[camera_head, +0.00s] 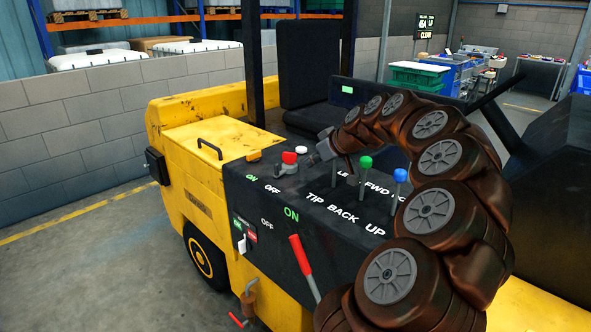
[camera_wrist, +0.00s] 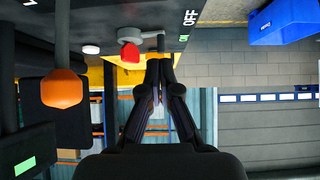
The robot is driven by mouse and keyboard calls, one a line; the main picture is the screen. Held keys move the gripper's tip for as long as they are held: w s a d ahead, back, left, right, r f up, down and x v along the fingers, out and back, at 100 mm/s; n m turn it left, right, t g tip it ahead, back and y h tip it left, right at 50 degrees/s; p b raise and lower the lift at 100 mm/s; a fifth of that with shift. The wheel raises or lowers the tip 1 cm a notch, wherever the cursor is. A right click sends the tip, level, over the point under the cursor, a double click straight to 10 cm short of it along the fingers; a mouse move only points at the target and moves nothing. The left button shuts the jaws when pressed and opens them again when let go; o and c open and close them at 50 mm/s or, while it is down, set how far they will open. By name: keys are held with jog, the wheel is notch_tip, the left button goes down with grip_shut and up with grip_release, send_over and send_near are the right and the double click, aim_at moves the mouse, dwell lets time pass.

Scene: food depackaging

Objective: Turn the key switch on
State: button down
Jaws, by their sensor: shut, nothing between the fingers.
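A grey switch with a red top (camera_head: 289,158) stands on the black control panel (camera_head: 240,190) near ON and OFF lettering. It looks like the key switch, though its key is too small to make out. It also shows in the wrist view (camera_wrist: 130,53), with a grey arm reaching right past my fingertips. My gripper (camera_head: 310,160) is just to its right in the head view. In the wrist view my gripper (camera_wrist: 160,58) is shut and empty, its tips close to the grey arm. I cannot tell whether they touch.
A green-knobbed lever (camera_head: 365,163) and a blue-knobbed lever (camera_head: 399,176) stand under my arm. An orange knob (camera_wrist: 62,88) is near in the wrist view. A white button (camera_head: 301,150) sits behind the switch. A red-handled lever (camera_head: 300,254) is at the panel's front.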

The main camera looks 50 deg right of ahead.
jog(key=p, duration=0.3)
send_near(278, 173)
notch_tip(278, 173, down, 4)
jog(key=shift+r, duration=0.2)
jog(key=w, duration=0.3)
jog(key=shift+d+f+p, duration=0.1)
jog(key=shift+f+p, duration=0.15)
jog(key=shift+p, duration=0.1)
jog(key=shift+w+f, duration=0.1)
jog(key=shift+w, duration=0.7)
